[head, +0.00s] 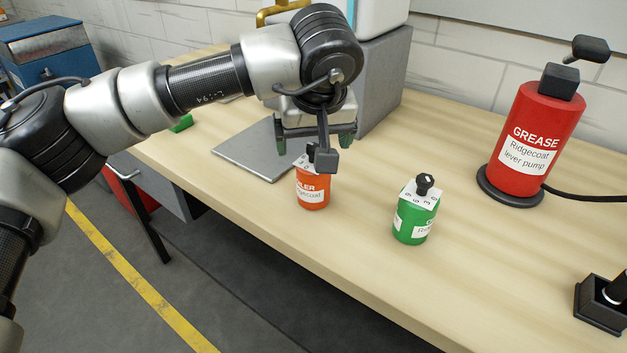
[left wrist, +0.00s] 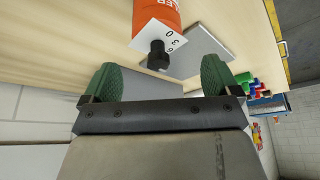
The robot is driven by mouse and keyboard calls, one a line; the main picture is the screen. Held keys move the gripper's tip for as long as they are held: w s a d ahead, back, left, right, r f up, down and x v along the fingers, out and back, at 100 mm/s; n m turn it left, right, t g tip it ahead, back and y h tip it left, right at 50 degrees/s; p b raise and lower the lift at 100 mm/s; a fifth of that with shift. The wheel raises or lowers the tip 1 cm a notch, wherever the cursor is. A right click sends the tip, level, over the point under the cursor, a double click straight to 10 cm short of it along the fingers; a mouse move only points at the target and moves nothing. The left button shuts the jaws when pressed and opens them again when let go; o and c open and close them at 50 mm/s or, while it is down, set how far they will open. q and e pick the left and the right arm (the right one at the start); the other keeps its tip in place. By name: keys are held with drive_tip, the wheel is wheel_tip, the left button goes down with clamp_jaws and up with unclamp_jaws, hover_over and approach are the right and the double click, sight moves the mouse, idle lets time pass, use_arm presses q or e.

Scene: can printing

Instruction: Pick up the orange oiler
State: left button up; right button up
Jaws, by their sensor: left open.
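The orange oiler (head: 313,193) stands upright on the wooden bench, with a white label and a numbered white top with a black knob. My left gripper (head: 315,143) is open, just behind and above the oiler, and part of my wrist hides some of the oiler's top. In the left wrist view the oiler (left wrist: 155,18) is at the top, its black knob (left wrist: 158,56) pointing toward the gap between my green fingertips (left wrist: 159,76). Nothing is between the fingers. My right gripper is not in view.
A green can (head: 413,218) with a similar knob stands to the right of the oiler. A red grease pump (head: 535,140) stands at the back right, with a black holder (head: 602,312) at the right edge. A grey plate (head: 258,152) lies left of the oiler, before a grey machine (head: 385,85).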

sight(314, 181)
use_arm(q)
drive_tip(key=x, duration=0.4)
drive_tip(key=shift+d+f, duration=0.1)
drive_tip(key=shift+f, duration=0.2)
drive_tip(key=shift+s, duration=0.1)
drive_tip(key=c, duration=1.1)
drive_tip(key=shift+r, duration=0.1)
drive_tip(key=shift+c, duration=0.7)
drive_tip(key=shift+r, duration=0.1)
